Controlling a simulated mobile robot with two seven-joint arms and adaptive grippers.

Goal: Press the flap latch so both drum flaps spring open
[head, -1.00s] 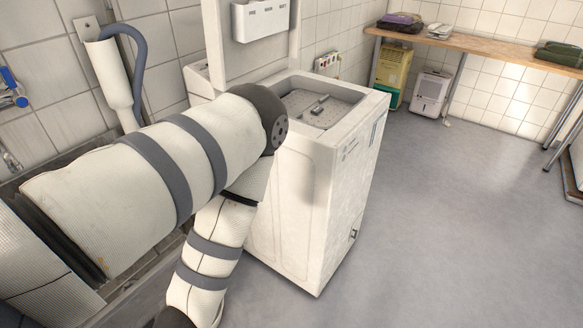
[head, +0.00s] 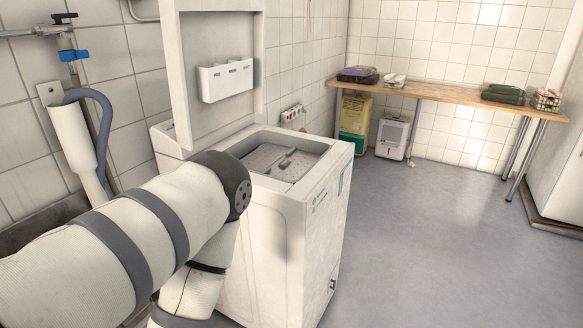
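A white top-loading washer (head: 300,240) stands at the centre with its lid (head: 215,80) raised against the wall side. Inside its top opening lies a perforated grey drum surface (head: 262,158) that looks closed. A small dark grey latch piece (head: 284,163) sits in the middle of it. Whether the seam between the two flaps is open is too small to tell. My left arm reaches in from the lower left and bends in front of the washer's near left corner. Its gripper is not visible. My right gripper is not in view.
A white dispenser (head: 226,80) is fixed to the raised lid. A wooden table (head: 440,94) with folded cloths stands along the back wall, with a white dehumidifier (head: 393,137) and a yellow-green box (head: 354,125) below. Grey floor (head: 430,240) right of the washer is clear.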

